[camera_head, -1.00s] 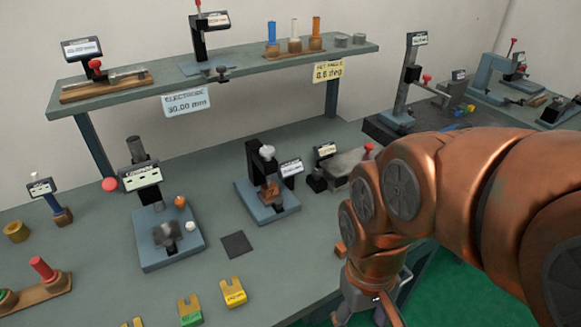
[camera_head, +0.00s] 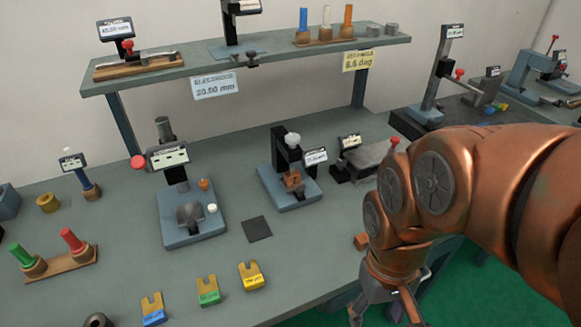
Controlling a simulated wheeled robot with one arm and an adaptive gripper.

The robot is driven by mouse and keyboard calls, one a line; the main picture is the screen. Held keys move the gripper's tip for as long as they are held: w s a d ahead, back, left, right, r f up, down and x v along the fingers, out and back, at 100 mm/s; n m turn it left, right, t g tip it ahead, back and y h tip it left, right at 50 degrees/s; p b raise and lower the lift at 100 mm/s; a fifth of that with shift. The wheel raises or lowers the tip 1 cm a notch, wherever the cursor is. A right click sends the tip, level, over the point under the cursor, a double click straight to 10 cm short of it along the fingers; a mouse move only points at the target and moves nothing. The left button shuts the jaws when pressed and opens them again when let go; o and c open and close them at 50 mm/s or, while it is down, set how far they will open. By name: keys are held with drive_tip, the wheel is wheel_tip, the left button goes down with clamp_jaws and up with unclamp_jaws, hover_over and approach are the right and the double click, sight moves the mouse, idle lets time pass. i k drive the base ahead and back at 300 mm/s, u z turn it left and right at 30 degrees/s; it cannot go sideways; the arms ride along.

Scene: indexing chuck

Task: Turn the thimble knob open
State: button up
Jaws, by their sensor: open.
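Several instruments with red knobs stand on the bench, and I cannot tell which one is the thimble knob. A red ball knob (camera_head: 138,162) sits at the left of a gauge stand (camera_head: 190,225) with a grey-blue base. Another red knob (camera_head: 394,140) is on a small device with a display beside a dark block, near my arm. A third red knob (camera_head: 127,45) is on a wooden-based instrument on the shelf. My gripper (camera_head: 383,308) points down at the bottom edge, partly cut off, to the right of the bench's front edge. It is open and touches no knob that I can see.
Yellow, green and blue forked blocks (camera_head: 208,291) lie along the bench front. A dark square plate (camera_head: 257,229) lies flat near the middle. A raised shelf (camera_head: 270,65) spans the back. Green floor (camera_head: 480,285) is clear at the lower right.

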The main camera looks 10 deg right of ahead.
sight(292, 139)
drive_tip(key=u, duration=2.5)
drive_tip(key=k, duration=0.55)
drive_tip(key=z, duration=1.25)
drive_tip(key=i, duration=0.5)
